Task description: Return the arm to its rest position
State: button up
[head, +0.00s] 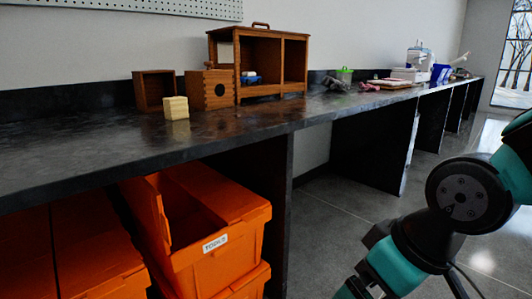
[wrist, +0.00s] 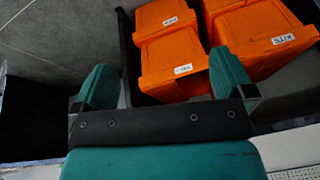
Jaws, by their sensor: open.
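My gripper (wrist: 160,95) shows in the wrist view with its two teal fingers spread wide apart and nothing between them in its grasp. Orange bins lie beyond the fingers, apart from them as far as I can tell. In the head view my teal and black arm comes in from the right side, in front of the counter and over the floor. The fingertips are not clearly visible there.
A dark counter (head: 75,150) runs along the wall, carrying a wooden cabinet (head: 262,91), a small wooden box (head: 209,90), an open box (head: 154,90) and a pale block (head: 176,108). An orange TOOLS bin (head: 215,255) stands beneath, its lid raised. Grey floor (head: 325,235) is clear.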

jog(key=s+d+r+g+p, duration=0.1)
jog(key=s+r+g+p, duration=0.15)
jog(key=s+r, duration=0.4)
notch_tip(320, 180, up, 36)
jog(key=p, duration=3.6)
jog(key=shift+y, duration=0.4)
